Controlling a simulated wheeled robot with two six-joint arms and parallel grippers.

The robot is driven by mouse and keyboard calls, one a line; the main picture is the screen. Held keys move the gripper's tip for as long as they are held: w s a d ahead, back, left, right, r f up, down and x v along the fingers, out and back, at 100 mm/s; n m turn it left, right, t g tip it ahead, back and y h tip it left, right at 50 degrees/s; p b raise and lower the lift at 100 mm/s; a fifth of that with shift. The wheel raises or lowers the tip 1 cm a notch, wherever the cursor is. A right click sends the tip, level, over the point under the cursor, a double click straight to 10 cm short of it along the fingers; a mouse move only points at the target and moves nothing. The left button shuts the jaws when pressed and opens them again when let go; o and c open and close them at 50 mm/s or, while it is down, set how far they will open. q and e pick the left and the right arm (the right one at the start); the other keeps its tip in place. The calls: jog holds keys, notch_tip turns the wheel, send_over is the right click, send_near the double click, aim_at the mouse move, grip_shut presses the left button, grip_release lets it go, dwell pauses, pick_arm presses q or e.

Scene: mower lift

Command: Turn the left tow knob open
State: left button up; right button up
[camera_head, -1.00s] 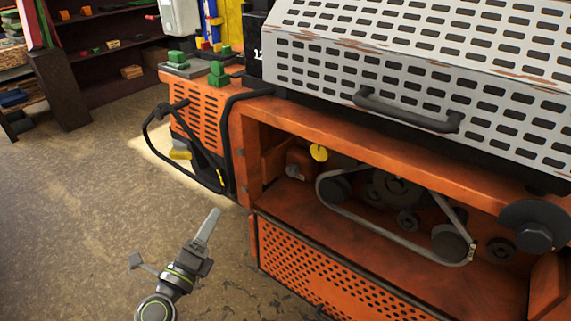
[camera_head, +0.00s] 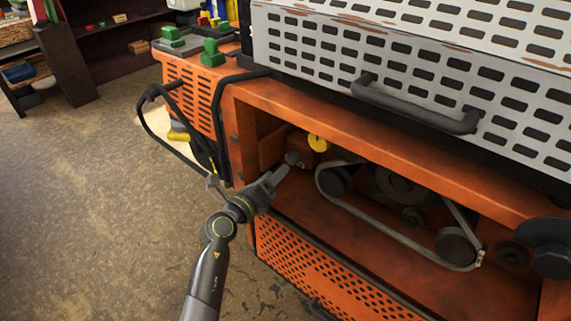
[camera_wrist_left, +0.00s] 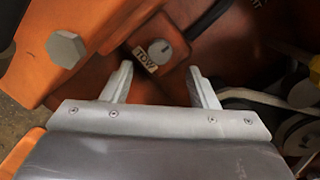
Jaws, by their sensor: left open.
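The tow knob (camera_wrist_left: 161,52) is a small round grey knob with a slot, on an orange block with a "TOW" label (camera_wrist_left: 145,61) beside it. In the head view the knob (camera_head: 291,158) sits at the left inside the mower's open bay. My left gripper (camera_head: 276,174) reaches into the bay mouth just in front of the knob. In the left wrist view its two fingers (camera_wrist_left: 160,72) stand apart, with the knob ahead of the gap and nothing between them. My right gripper is not in view.
A belt (camera_head: 385,222) on pulleys runs to the right of the knob. A yellow disc (camera_head: 318,143) is just above it. The orange frame edge (camera_head: 243,140) bounds the bay at left. A perforated grey cover with a black handle (camera_head: 415,105) is above.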

aim_at(289, 160)
pick_arm(q)
jog(key=x, duration=0.4)
jog(key=shift+w+d+b, duration=0.1)
jog(key=shift+w+b, duration=0.05)
jog(key=shift+b, duration=0.15)
jog(key=shift+x, duration=0.8)
jog(key=shift+c, duration=0.7)
jog(key=c, duration=0.8)
jog(key=shift+r+n+p, duration=0.15)
jog(key=shift+n+p, duration=0.15)
jog(key=shift+p, duration=0.25)
jog(key=shift+c, duration=0.2)
jog(key=shift+p, duration=0.5)
jog(key=n+p, duration=0.2)
jog(key=p, duration=0.1)
jog(key=shift+r+p, duration=0.15)
jog(key=shift+p, duration=0.15)
jog(key=n+p, duration=0.2)
jog(key=shift+g+p, duration=0.3)
jog(key=shift+p, duration=0.05)
jog(key=shift+f+n+p, duration=0.25)
jog(key=shift+n+p, duration=0.7)
jog(key=shift+n, duration=0.05)
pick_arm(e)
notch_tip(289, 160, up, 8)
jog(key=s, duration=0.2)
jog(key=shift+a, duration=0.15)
